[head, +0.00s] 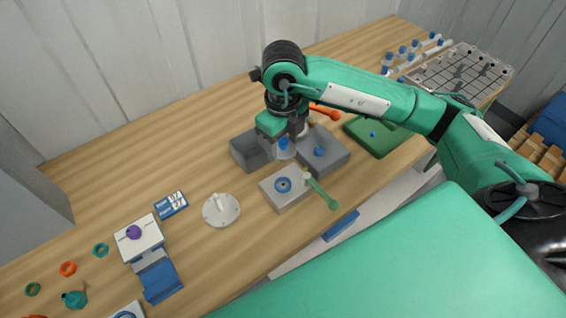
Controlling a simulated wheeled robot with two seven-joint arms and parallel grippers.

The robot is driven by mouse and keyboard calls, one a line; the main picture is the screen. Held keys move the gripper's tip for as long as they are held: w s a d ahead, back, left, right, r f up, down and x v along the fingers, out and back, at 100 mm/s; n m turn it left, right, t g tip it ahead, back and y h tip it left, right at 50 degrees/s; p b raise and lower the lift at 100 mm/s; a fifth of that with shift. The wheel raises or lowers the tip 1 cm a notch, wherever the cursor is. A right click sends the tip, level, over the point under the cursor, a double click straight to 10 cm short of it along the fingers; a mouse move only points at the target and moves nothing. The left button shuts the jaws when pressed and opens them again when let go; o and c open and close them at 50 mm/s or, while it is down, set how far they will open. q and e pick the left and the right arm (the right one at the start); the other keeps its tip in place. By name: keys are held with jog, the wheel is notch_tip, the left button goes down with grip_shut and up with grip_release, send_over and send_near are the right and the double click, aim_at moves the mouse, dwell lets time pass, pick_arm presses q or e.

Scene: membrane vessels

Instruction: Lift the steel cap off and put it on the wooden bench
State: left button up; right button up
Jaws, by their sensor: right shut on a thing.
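A pale grey round disc with an upright post (221,210) rests on the wooden bench (130,160); it looks like the steel cap, but I cannot be sure. My right gripper (291,137) points down over the grey bins and is shut on a small pale piece with a blue part (284,146). The jaws and arm partly hide this piece, so its full shape is unclear. My left gripper is out of view.
Grey bins (335,160) stand under my right gripper. A green-handled tool (323,195) lies by the grey block. A green tray (378,138) is to the right. A white stand with a purple knob (134,233) is at left. Bare bench lies at the back left.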

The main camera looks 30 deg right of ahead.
aim_at(283, 140)
notch_tip(283, 140, up, 6)
jog(key=shift+r, duration=0.2)
jog(key=shift+r+p, duration=0.65)
jog(key=shift+r, duration=1.05)
jog(key=shift+a, duration=0.1)
